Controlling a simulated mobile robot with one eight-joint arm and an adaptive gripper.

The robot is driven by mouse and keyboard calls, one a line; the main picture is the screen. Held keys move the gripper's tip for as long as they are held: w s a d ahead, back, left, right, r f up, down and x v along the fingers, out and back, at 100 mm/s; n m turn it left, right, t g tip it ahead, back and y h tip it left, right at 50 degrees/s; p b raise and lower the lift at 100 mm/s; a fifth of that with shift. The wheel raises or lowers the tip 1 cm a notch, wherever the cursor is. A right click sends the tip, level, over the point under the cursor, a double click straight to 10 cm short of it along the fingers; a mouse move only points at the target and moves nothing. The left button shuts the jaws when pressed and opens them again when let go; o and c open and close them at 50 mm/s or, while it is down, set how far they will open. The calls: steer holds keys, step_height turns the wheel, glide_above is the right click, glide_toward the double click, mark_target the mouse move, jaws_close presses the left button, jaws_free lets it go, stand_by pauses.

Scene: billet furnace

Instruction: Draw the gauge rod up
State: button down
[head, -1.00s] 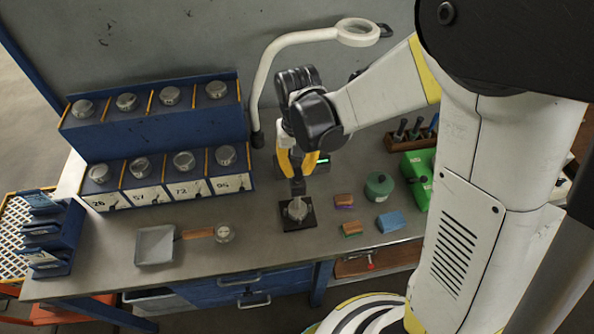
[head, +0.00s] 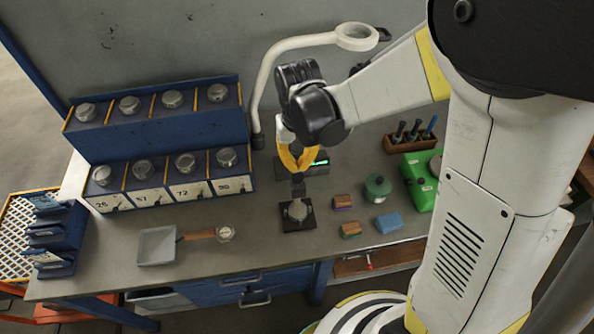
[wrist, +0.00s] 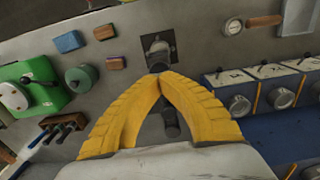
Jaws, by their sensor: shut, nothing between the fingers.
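My gripper (head: 298,177) hangs over a small black square plate (head: 285,222) near the middle of the bench. Its yellow fingers meet at dark tips, which also show in the wrist view (wrist: 159,69). They are shut with nothing held. A grey metal piece (head: 297,211) sits on the plate, just below the fingertips. In the wrist view this metal piece (wrist: 157,44) lies just beyond the tips; I cannot tell whether they touch it. I cannot make out a gauge rod for sure; the tips hide part of that spot.
A round dial with a wooden handle (head: 200,234) and a grey tray (head: 157,246) lie left. Several small blocks, a green pot (head: 377,187) and a green box (head: 420,168) stand right. A blue rack (head: 160,135) and a white curved lamp arm (head: 262,90) stand behind.

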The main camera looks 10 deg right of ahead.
step_height(320, 180, up, 6)
steer(key=p, duration=0.4)
stand_by(0.6)
steer(key=c, duration=1)
jaws_free()
steer(key=shift+r, duration=0.1)
step_height(320, 180, up, 6)
steer(key=p, duration=0.3)
steer(key=shift+p, duration=0.4)
